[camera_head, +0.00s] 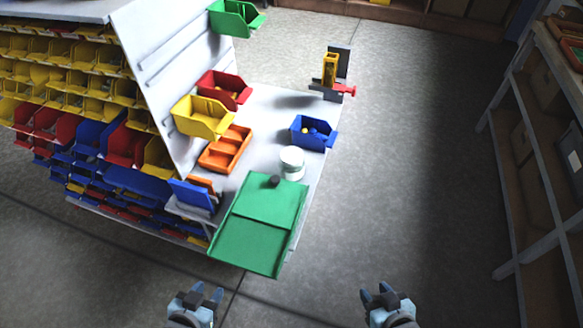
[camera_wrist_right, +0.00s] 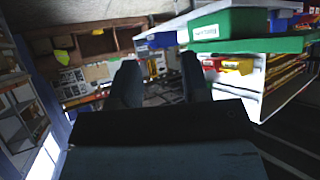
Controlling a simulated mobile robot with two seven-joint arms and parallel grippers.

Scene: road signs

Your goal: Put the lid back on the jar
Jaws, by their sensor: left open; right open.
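A white jar (camera_head: 292,163) with a greenish band stands upright on the grey workbench, just behind the green mat (camera_head: 248,247). A small dark round piece (camera_head: 275,181) lies at the mat's far edge, beside the jar. I cannot tell whether it is the lid, or whether the jar's white top is open. My left gripper (camera_head: 207,290) is open and empty, in front of the bench. My right gripper (camera_head: 375,290) is open and empty, right of the mat and nearer me. Its fingers also show in the right wrist view (camera_wrist_right: 160,70), with nothing between them.
A blue bin (camera_head: 313,133) with blue contents stands behind the jar. An orange tray (camera_head: 225,149), a yellow bin (camera_head: 203,117) and a red bin (camera_head: 224,88) are to the left. A yellow-and-red device (camera_head: 331,72) stands at the back. Open floor lies right of the bench.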

